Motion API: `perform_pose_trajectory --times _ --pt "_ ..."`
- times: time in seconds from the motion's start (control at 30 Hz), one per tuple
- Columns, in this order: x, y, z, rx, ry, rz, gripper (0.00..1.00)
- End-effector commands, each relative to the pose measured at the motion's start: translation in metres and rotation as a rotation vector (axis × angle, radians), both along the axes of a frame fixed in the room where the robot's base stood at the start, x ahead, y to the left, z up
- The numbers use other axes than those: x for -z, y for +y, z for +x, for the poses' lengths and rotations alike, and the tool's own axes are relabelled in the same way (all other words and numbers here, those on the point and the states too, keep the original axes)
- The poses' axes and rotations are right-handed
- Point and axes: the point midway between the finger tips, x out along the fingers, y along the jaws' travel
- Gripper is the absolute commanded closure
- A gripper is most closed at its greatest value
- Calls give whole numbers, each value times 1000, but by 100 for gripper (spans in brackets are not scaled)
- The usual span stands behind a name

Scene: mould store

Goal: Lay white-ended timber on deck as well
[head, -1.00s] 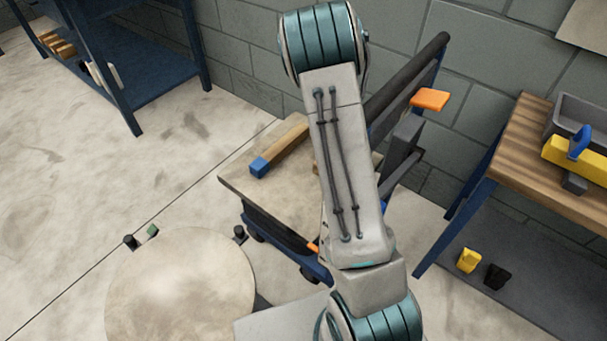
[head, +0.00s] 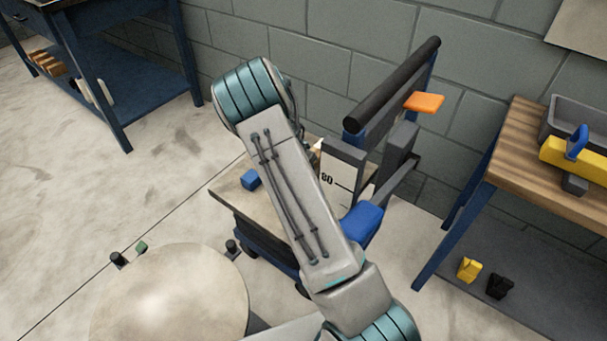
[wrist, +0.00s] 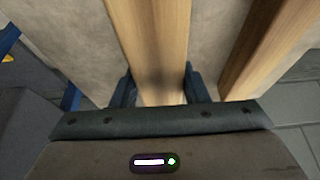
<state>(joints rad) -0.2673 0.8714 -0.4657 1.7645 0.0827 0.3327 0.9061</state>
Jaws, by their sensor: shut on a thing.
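In the wrist view my gripper (wrist: 158,92) has its two dark fingers on either side of a light-brown timber (wrist: 152,40), shut on it. The ends of this timber are out of that view, so I cannot see a white end. A second timber (wrist: 265,45) lies to its right, apart from it, over the pale deck (wrist: 212,30). In the head view a blue timber end (head: 249,179) shows on the deck (head: 228,200) of the low cart. My arm hides the gripper and most of the deck there.
A pale plate marked 80 (head: 337,182) and a dark padded bar (head: 395,83) stand at the cart's far side. A wooden-topped bench (head: 530,165) is on the right, a blue bench (head: 150,85) at back left. A round pale top (head: 170,300) stands in front.

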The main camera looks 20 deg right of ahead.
Motion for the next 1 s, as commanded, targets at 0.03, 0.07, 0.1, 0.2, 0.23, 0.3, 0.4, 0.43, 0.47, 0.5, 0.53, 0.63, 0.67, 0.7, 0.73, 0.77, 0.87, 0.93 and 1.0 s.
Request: perform_pose_trajectory --times 0.03,0.07,0.1,0.2,0.23,0.3,0.4,0.43,0.47,0.5,0.53,0.63,0.67,0.7,0.73,0.77,0.87,0.93,1.0 --pt "8 -1 -1 1 2 0 97" --pt "13 -1 -1 1 3 -1 97" --pt "19 -1 -1 1 2 0 97" --pt "34 -1 -1 1 2 0 97" --pt "36 -1 -1 1 2 0 97" --pt "37 -1 0 0 0 0 97" --pt "36 -1 0 0 0 0 97" --pt "36 -1 0 0 0 0 97" --pt "36 -1 0 0 0 0 97" --pt "36 -1 0 0 0 0 97" --pt "37 -1 0 0 0 0 97" --pt "39 -1 -1 0 1 0 51" --pt "39 -1 -1 0 1 0 43" --pt "39 -1 -1 0 1 0 38" --pt "39 -1 -1 0 1 0 38" --pt "39 -1 -1 0 1 0 38" --pt "39 -1 -1 0 1 0 38" --pt "38 -1 -1 0 1 0 38" --pt "37 -1 -1 0 1 0 38"
